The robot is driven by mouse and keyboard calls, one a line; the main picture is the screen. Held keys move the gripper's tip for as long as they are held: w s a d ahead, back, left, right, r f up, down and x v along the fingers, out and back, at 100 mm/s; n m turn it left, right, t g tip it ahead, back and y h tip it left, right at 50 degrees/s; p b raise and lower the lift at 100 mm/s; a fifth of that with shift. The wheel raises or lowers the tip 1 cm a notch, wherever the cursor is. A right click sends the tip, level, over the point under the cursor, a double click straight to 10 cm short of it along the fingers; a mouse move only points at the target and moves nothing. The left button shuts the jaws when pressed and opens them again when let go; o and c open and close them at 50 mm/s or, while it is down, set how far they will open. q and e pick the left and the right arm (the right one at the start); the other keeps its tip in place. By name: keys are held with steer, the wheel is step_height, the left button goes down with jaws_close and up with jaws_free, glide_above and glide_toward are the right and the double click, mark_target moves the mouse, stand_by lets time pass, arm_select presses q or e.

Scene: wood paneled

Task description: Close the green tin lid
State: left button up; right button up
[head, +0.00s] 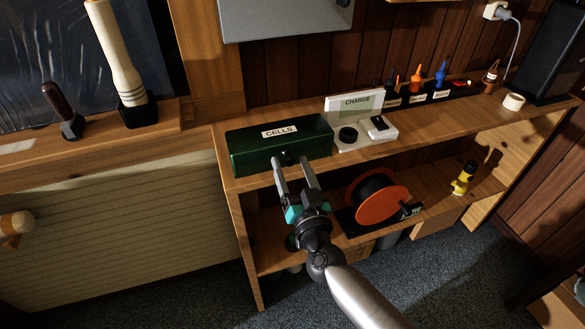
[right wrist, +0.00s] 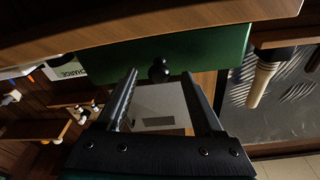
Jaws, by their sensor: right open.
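The green tin (head: 245,155), labelled CELLS, sits at the left end of the wooden shelf. Its lid (head: 305,122) looks down or nearly down; I cannot tell whether a gap remains. A dark round knob sits at the tin's front; it shows clearly in the right wrist view (right wrist: 160,71) against the green face (right wrist: 215,46). My right gripper (head: 291,162) is open and empty at the tin's front, its fingers on either side of the knob. Whether they touch the tin is unclear. My left gripper is not in view.
A white CHARGE stand (head: 352,103) is close to the tin's right. An orange reel (head: 382,206) and a yellow torch (head: 464,178) are on the lower shelf. A grey cabinet (head: 280,18) hangs above. A cream-handled tool (head: 115,50) stands on the left ledge.

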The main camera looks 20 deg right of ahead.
steer(key=shift+s, duration=0.1)
steer(key=s+f, duration=0.2)
steer(key=s, duration=1.3)
steer(key=shift+p, duration=0.35)
steer(key=shift+a, duration=0.1)
steer(key=s+f+n+g+y, duration=0.1)
steer(key=s+f+n+g, duration=0.15)
steer(key=f, duration=0.75)
steer(key=s+f+n+g+y, duration=0.1)
steer(key=s+f+g, duration=0.25)
steer(key=f, duration=0.65)
steer(key=s+f+n+g+y, duration=0.1)
steer(key=s+f+n+g, duration=0.2)
steer(key=f, duration=0.6)
steer(key=s+d+f+g+h, duration=0.1)
steer(key=s+f+g, duration=0.3)
steer(key=s, duration=0.6)
steer(key=s+d+f+g+h, duration=0.1)
steer(key=s+d+f+g, duration=0.2)
steer(key=s+f, duration=0.6)
steer(key=s+m+g, duration=0.1)
steer(key=g, duration=0.1)
steer(key=shift+s+d+f+g+h, duration=0.25)
steer(key=shift+s+d+g+h, duration=0.05)
steer(key=shift+s, duration=0.1)
